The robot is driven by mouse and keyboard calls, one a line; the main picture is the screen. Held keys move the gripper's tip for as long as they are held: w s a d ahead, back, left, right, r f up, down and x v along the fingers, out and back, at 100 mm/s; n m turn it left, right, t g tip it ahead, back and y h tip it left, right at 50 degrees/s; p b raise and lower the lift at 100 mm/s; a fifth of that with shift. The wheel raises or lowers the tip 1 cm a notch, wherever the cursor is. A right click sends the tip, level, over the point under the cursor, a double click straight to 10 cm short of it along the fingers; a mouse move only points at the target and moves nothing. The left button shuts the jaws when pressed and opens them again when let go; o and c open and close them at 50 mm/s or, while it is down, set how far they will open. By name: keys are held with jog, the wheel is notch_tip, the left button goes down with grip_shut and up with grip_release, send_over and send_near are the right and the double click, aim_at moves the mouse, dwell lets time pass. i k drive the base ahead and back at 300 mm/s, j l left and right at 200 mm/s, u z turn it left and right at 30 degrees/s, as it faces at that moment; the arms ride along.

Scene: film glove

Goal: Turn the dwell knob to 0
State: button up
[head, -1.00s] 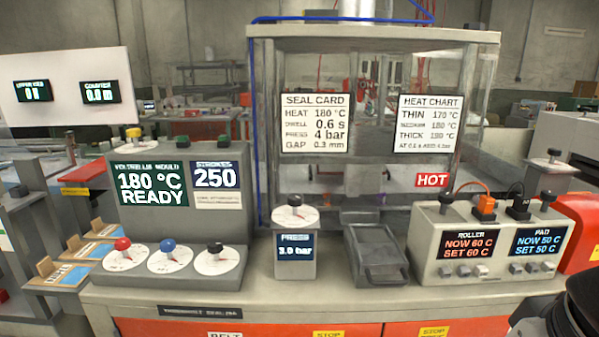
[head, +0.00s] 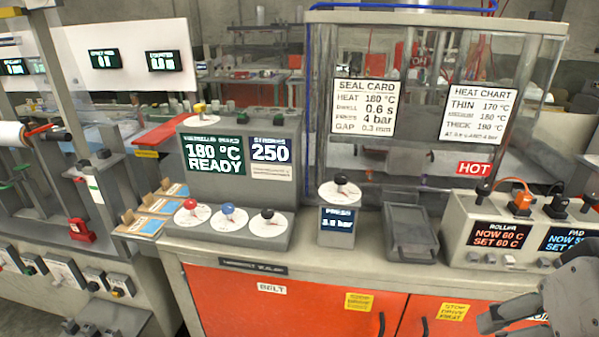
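Three knobs stand on white dials on the grey sealer's sloping front panel in the head view: a red knob (head: 190,204), a blue knob (head: 228,208) and a black knob (head: 267,213). Their dial labels are too small to read, so I cannot tell which is the dwell knob, nor its setting. The sealer display (head: 214,157) reads 180 °C READY. My gripper (head: 488,322) is at the lower right, partly cut off by the picture edge, far from the knobs and touching none of them. Whether its fingers are apart is unclear.
A press unit (head: 338,224) with a black knob on top stands right of the panel, then a grey tray (head: 410,232) and a roller/pad controller (head: 500,232). A seal card (head: 366,106) reads dwell 0.6 s. A HOT sign (head: 474,168) hangs behind. Orange cabinet doors (head: 300,305) are below.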

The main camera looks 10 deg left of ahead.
aim_at(227, 208)
jog(key=i+j, duration=0.15)
jog(key=j, duration=0.2)
jog(key=i+j, duration=0.2)
jog(key=j, duration=0.2)
jog(key=i+j, duration=0.15)
jog(key=j, duration=0.2)
jog(key=i+j, duration=0.2)
jog(key=j, duration=0.15)
jog(key=k+u, duration=0.05)
